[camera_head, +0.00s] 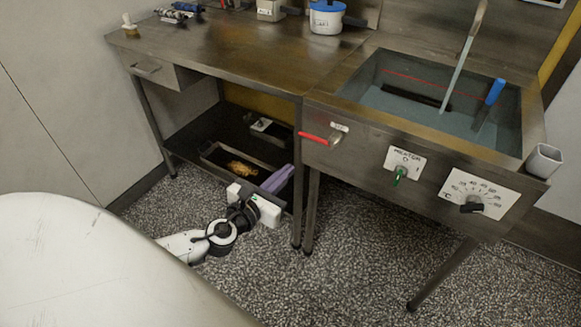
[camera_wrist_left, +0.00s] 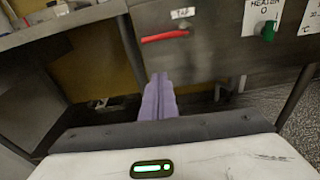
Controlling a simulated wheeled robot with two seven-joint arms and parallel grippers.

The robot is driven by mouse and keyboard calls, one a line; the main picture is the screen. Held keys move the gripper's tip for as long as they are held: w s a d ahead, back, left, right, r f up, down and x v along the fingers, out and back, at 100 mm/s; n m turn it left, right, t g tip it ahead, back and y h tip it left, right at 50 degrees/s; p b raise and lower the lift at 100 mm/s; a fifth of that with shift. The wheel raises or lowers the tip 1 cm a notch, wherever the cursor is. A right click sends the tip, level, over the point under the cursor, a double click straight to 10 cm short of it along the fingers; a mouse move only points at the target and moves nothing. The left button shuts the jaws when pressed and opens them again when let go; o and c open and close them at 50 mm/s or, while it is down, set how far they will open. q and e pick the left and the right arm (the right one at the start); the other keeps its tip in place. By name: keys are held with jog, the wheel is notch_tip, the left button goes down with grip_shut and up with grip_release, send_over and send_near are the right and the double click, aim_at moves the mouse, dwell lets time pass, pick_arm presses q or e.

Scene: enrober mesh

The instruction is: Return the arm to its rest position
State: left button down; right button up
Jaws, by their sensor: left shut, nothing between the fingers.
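My left arm (camera_head: 185,245) comes in low from the left, in front of the bench. Its gripper (camera_head: 286,172) has purple fingers and points towards the lower shelf and the bench legs. In the left wrist view the purple fingers (camera_wrist_left: 159,78) lie side by side, shut with nothing between them. They appear below the red tap handle in that view. Whether they touch anything is hard to tell. My right gripper is not in view.
A metal bench (camera_head: 225,50) joins a water-filled sink (camera_head: 435,108) with a red tap handle (camera_head: 316,139), a green heater knob (camera_head: 399,175) and a dial (camera_head: 478,194). The lower shelf (camera_head: 190,142) holds a tray (camera_head: 214,156). Speckled floor (camera_head: 350,260) is clear in front.

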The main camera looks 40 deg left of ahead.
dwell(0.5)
pick_arm(q)
jog(key=s+d+f+n+g, duration=0.5)
jog(key=s+d+f+n, duration=0.45)
jog(key=n, duration=0.65)
jog(key=s+d+f+n+g+h, duration=0.2)
jog(key=s+d+f+n+h, duration=0.2)
jog(key=s+d+n, duration=0.5)
jog(key=s+f+n, duration=0.1)
jog(key=s+n, duration=0.2)
jog(key=n, duration=0.5)
jog(key=shift+d+g, duration=0.25)
jog(key=shift+g, duration=0.15)
